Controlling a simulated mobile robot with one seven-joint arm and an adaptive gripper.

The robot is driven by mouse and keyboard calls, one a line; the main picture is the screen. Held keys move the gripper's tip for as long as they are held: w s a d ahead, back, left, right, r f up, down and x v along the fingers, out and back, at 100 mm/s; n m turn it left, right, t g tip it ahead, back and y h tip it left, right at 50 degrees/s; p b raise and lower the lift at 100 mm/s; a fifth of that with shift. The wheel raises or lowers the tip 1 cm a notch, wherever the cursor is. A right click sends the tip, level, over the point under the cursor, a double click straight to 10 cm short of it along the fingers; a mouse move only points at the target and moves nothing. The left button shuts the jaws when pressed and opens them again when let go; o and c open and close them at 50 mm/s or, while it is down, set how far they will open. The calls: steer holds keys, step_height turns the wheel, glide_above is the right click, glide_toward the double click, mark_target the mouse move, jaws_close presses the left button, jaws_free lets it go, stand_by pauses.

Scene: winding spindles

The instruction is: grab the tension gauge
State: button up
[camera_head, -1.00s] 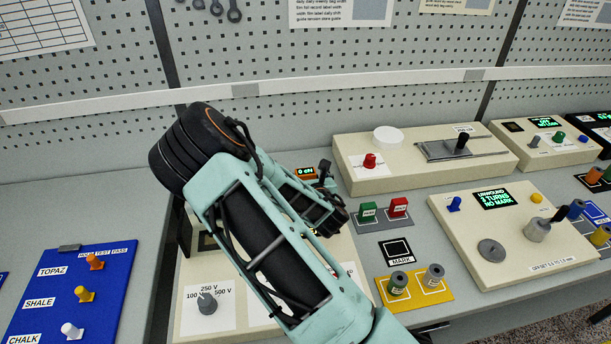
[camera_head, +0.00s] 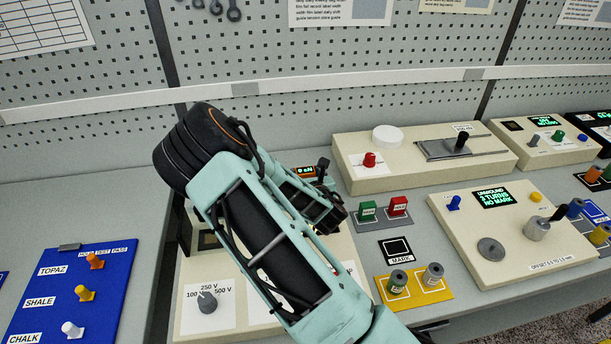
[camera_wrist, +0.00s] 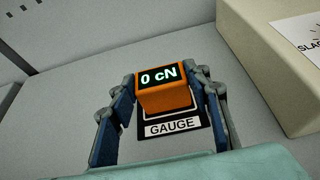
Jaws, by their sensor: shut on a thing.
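The tension gauge (camera_wrist: 165,97) is a small orange block with a dark display reading "0 cN" in the wrist view. My gripper (camera_wrist: 168,88) is shut on it, with one blue-grey finger against each side. In the head view, the gauge's lit display (camera_head: 305,171) shows beyond my gripper (camera_head: 322,190), and my arm hides most of the rest.
A beige box (camera_head: 350,178) with a red knob stands close to the right of the gauge. A blue panel (camera_head: 108,262) is at the left. Bare bench surface lies behind the gauge.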

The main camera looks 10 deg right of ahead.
mark_target(306, 173)
steer(key=shift+r, duration=0.1)
steer(key=shift+r, duration=0.45)
step_height(306, 173, up, 2)
steer(key=shift+a+r, duration=0.1)
steer(key=s+d+r+p, duration=0.3)
steer(key=s+d+r, duration=0.3)
steer(key=s+r, duration=0.3)
steer(key=shift+v, duration=1.05)
steer(key=p, duration=0.1)
steer(key=s+p, duration=0.1)
steer(key=p, duration=0.1)
steer(key=shift+d, duration=0.25)
steer(key=shift+s+r+p, duration=0.1)
steer(key=shift+s+p, duration=0.05)
steer(key=shift+p, duration=0.2)
